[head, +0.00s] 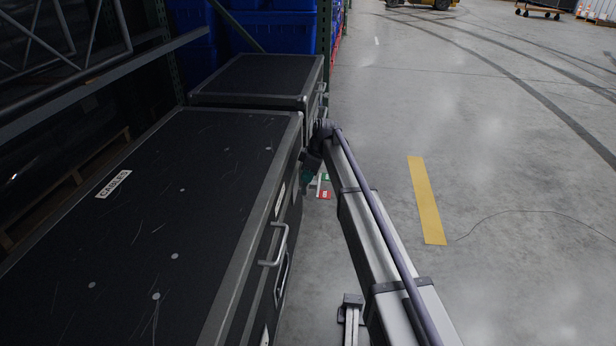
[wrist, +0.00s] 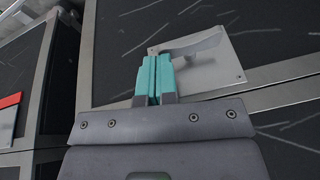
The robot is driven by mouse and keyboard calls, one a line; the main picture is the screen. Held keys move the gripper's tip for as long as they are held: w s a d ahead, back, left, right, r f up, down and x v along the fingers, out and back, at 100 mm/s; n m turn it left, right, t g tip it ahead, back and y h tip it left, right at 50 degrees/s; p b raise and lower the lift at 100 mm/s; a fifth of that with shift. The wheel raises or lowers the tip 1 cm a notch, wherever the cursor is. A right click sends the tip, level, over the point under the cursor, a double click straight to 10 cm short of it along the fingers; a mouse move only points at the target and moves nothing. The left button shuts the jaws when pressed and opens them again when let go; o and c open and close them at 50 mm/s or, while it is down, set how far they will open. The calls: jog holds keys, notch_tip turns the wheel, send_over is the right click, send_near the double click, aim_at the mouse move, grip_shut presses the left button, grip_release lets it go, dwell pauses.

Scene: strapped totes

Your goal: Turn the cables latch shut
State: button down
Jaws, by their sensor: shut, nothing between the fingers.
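The black cables case (head: 190,190) with metal edges and a white "CABLES" label (head: 113,184) fills the left of the head view. In the wrist view, a grey latch plate (wrist: 215,72) with a lever (wrist: 195,44) sits on a black panel beside a metal edge strip. My gripper (wrist: 157,62) has teal fingers pressed together, with its tips close to the left end of the lever. I cannot tell whether they touch it. In the head view my gripper (head: 308,177) is beside the case's far right side, and the latch is hidden there.
A second black case (head: 262,78) stands behind the first. A handle (head: 275,245) sticks out from the near case's right side. Blue bins (head: 272,32) fill a rack behind. Red and green tags (head: 325,194) show beyond my gripper.

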aim_at(307, 185)
dwell(0.7)
jog(key=shift+s+f, duration=0.1)
jog(key=shift+s, duration=0.7)
notch_tip(307, 185, up, 5)
jog(key=p, duration=0.5)
jog(key=shift+w+d+r+m+p, duration=0.9)
jog(key=shift+w+d+r+p, duration=1.3)
jog(key=shift+r+p, duration=1.25)
jog(key=s+d+m+h, duration=0.1)
jog(key=s+d+m, duration=0.4)
jog(key=s, duration=0.9)
jog(key=s+d+m+h, duration=0.2)
jog(key=s+d+m, duration=0.3)
jog(key=s, duration=1)
jog(key=s+d+m+h, duration=0.1)
jog(key=s+d+m, duration=0.4)
jog(key=s, duration=0.9)
notch_tip(307, 185, up, 36)
jog(key=w+n+p, duration=0.1)
jog(key=p, duration=3.5)
jog(key=shift+w+d+p, duration=0.35)
